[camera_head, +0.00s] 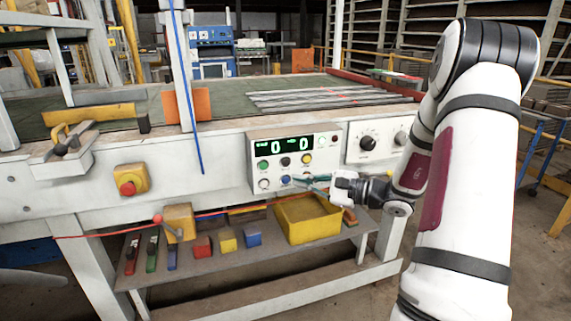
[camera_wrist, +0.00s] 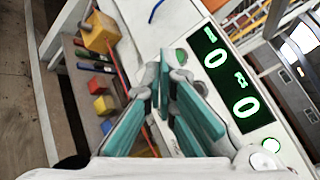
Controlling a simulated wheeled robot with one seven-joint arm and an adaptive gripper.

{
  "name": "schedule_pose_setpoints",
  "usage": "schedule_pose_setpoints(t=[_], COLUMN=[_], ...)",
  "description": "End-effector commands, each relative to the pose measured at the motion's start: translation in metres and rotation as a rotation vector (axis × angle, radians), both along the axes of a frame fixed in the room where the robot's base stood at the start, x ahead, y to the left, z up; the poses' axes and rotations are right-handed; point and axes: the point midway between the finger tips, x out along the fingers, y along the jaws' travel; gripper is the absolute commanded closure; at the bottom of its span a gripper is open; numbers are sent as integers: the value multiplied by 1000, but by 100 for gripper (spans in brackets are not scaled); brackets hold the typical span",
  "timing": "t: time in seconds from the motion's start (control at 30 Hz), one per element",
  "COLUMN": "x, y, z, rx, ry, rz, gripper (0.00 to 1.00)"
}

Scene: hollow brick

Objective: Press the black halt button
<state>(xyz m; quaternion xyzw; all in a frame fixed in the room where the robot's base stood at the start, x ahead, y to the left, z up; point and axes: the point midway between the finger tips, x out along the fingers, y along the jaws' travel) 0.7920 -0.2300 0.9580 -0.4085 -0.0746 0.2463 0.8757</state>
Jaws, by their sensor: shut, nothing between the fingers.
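The black button (camera_head: 285,161) is in the upper row of buttons on the white control panel (camera_head: 254,151), under the green-digit display (camera_head: 283,145). It stands between a green button (camera_head: 263,165) and a yellow button (camera_head: 306,159). My gripper (camera_head: 299,179) has its teal fingers in front of the panel's lower part, just right of the blue button (camera_head: 285,180) in the picture. The fingers are shut and empty. In the wrist view my fingers (camera_wrist: 166,78) cover part of the panel, with the black button hidden. I cannot tell whether they touch the panel.
A panel with a dark dial (camera_head: 367,143) is to the right. A yellow box with a red emergency button (camera_head: 128,188) is at left. Below, a shelf holds a yellow bin (camera_head: 304,232) and several coloured blocks. A small yellow box (camera_head: 179,222) sits on a red cord.

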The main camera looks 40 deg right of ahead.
Motion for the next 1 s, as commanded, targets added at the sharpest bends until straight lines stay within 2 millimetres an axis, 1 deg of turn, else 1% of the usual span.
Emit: schedule_pose_setpoints(t=[0.17, 0.5, 0.7, 0.83, 1.0], x=[11, 54, 74, 81, 84], y=[-2, -14, -21, -22, -23], z=[-1, -1, -1, -1, 0], rx=[-2, -2, -2, 0, -1], ry=[-2, -1, -1, 1, 0], rz=[2, 3, 2, 2, 1], gripper=[100, 100, 100, 100, 100])
